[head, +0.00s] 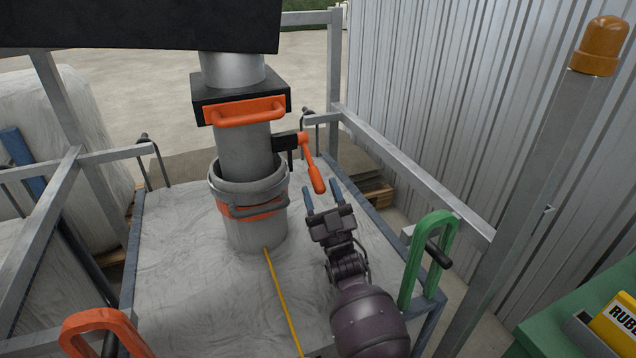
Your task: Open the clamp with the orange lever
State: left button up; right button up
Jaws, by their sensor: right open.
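The orange lever (311,165) sticks out to the right of the grey pipe and hangs down from a black bracket (287,142). The clamp (249,181) is a grey ring with an orange band around the lower part of the pipe (243,148). My right gripper (321,191) is open and empty, its blue fingertips pointing up the picture. My left gripper is not in view.
A black block with an orange handle (245,112) sits higher on the pipe. A yellow cord (282,298) runs along the pale sack surface. A green handle (416,262) stands right of my arm. An orange handle (97,320) is at the lower left. Metal rails flank both sides.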

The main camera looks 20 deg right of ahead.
jog(key=shift+x, duration=0.95)
grip_shut()
